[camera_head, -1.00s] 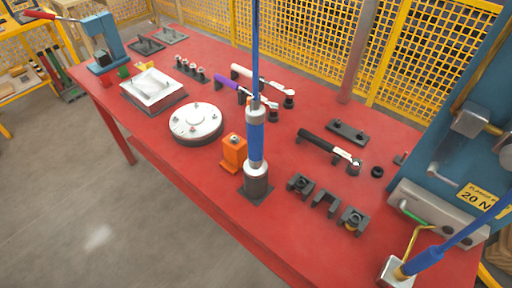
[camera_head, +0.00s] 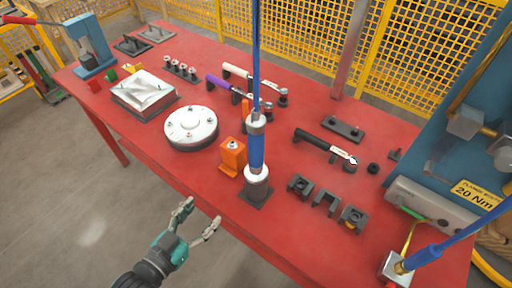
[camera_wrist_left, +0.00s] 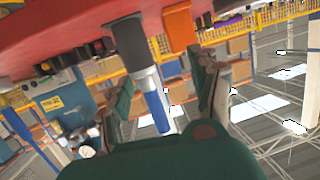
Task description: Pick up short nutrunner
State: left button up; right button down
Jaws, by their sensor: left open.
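An upright tool with a blue grip and silver ends, apparently the short nutrunner (camera_head: 257,152), stands in a dark square holder (camera_head: 256,195) at the table's front edge. A thin blue line rises from its top. My left gripper (camera_head: 203,211) is open and empty, off the table's front edge, left of the tool and apart from it. In the left wrist view, the tool's silver and blue body (camera_wrist_left: 152,95) shows beyond and between the open fingers. That view is turned so the table is at the top. My right gripper is not in view.
An orange block (camera_head: 233,157) stands just left of the tool. Dark fixtures (camera_head: 325,200) lie to its right. A round white flange (camera_head: 191,126) and wrenches (camera_head: 325,143) lie on the red table (camera_head: 180,75). Another blue tool (camera_head: 430,253) is at lower right.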

aim_at(251, 144)
pick_arm(q)
jog(key=s+d+r+m+t+h, duration=0.1)
jog(key=d+r+h, duration=0.1)
jog(key=r, duration=0.5)
jog(key=s+d+r+h, duration=0.1)
jog(key=d+r, duration=0.1)
jog(key=r, duration=0.5)
jog(key=p+x, duration=0.4)
jog(key=x, duration=0.7)
jog(key=shift+w+d, duration=0.1)
jog(key=shift+w, duration=0.1)
jog(key=p+x, duration=0.2)
jog(key=x, duration=0.3)
jog(key=shift+w+r, duration=0.15)
jog(key=shift+w, duration=0.25)
jog(key=shift+s, duration=0.1)
jog(key=c, duration=0.4)
grip_shut()
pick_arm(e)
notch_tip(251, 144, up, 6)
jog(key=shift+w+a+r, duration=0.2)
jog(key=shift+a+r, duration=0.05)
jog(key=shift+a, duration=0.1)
pick_arm(q)
jog(key=shift+r, duration=0.2)
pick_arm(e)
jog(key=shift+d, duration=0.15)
